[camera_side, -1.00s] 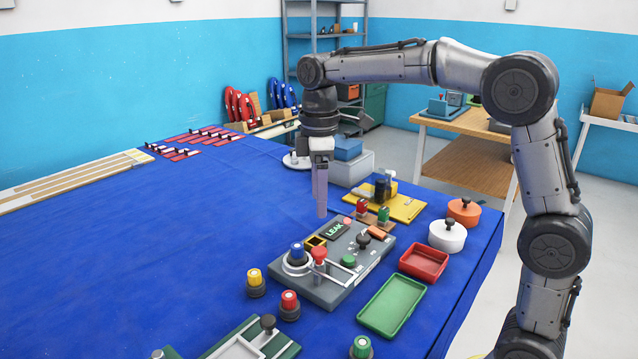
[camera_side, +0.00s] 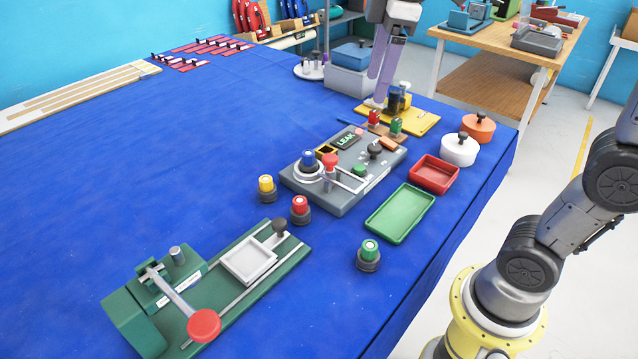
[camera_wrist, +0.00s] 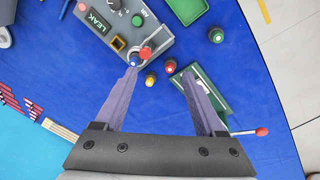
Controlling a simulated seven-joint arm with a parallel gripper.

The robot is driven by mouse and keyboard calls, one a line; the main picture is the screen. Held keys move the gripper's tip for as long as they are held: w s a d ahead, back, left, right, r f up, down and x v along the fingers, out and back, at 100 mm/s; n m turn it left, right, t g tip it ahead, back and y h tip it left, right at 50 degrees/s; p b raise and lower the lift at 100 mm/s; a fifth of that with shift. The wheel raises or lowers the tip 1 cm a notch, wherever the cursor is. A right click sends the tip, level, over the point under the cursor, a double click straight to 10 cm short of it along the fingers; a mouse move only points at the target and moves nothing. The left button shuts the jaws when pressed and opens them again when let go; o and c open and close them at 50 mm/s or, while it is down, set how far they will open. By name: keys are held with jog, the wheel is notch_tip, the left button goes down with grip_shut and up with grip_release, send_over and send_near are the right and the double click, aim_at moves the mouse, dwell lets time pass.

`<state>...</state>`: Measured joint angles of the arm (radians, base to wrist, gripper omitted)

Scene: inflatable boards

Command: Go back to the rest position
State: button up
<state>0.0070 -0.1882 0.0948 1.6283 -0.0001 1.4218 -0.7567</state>
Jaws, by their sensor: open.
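My gripper (camera_side: 378,98) is at the top of the side view, with its fingers hanging down in front of the yellow fixture (camera_side: 420,122). In the wrist view the two fingers of my gripper (camera_wrist: 159,78) are spread apart. Only blue table cloth and small distant parts show between them, so it is empty. The grey leak tester (camera_side: 335,192) lies below, with a blue-capped valve (camera_side: 309,160) on it.
Yellow, red and green-capped valves (camera_side: 266,188) stand on the blue cloth. A green press (camera_side: 150,300) is at the front. A green tray (camera_side: 400,214), red tray (camera_side: 434,175) and round pots (camera_side: 459,150) line the right edge.

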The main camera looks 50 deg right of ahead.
jog(key=s+f+m+t, duration=0.3)
jog(key=s+f+m, duration=0.5)
jog(key=s+f, duration=0.4)
jog(key=shift+s+m, duration=0.3)
jog(key=shift+s, duration=0.8)
